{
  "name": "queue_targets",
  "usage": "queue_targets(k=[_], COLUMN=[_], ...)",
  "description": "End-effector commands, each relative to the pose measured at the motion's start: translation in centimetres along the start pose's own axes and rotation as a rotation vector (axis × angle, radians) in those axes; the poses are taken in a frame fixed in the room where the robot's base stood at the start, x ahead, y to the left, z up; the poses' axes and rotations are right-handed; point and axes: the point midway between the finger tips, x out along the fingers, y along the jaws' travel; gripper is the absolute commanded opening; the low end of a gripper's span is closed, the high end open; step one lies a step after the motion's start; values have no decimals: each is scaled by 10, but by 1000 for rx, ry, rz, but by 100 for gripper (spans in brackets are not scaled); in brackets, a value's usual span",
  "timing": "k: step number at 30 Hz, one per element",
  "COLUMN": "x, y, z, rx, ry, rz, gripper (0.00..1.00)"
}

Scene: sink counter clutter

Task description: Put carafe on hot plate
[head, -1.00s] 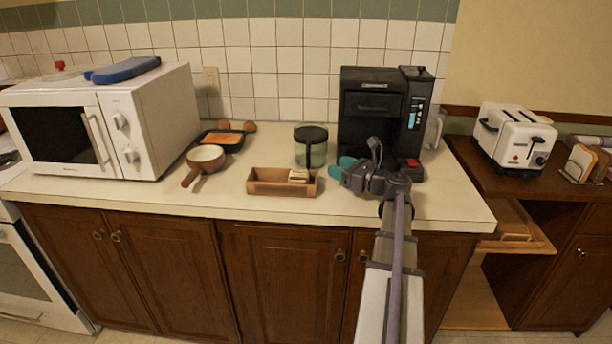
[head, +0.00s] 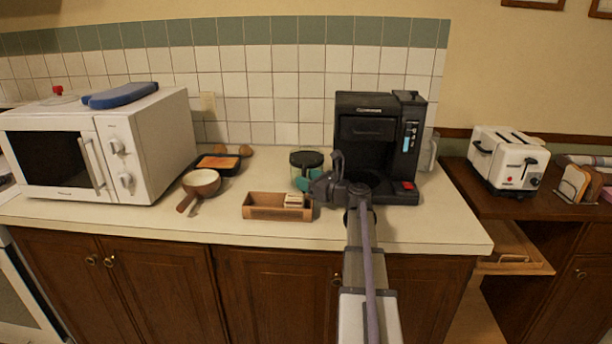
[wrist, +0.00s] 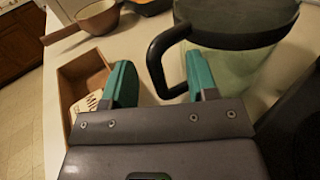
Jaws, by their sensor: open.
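The carafe, greenish glass with a black lid and black handle, stands on the counter left of the coffee maker (head: 375,145). In the head view my gripper partly hides the carafe (head: 306,160). In the wrist view the carafe (wrist: 235,65) is at the upper right, its handle (wrist: 165,55) reaching back toward my gripper. My gripper (head: 305,178) is open. In the wrist view its teal fingers (wrist: 160,82) lie on either side of the lower handle, not closed on it. The hot plate in the coffee maker's base is hidden behind my arm.
A wooden box (head: 265,208) with cards stands just left of my gripper. A saucepan (head: 200,184) and a black tray (head: 218,163) are further left, beside the microwave (head: 100,145). A toaster (head: 508,160) is at the right. The front strip of counter (head: 270,236) is clear.

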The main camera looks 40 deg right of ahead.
Motion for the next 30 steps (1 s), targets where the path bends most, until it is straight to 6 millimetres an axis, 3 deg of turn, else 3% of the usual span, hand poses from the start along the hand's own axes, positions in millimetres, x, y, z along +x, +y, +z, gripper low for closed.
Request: queue_targets(k=[5,21,30], x=[-1,-1,-1], y=[0,0,0], z=[0,0,0], rx=[0,0,0], ry=[0,0,0], rz=[0,0,0], gripper=[51,0,0])
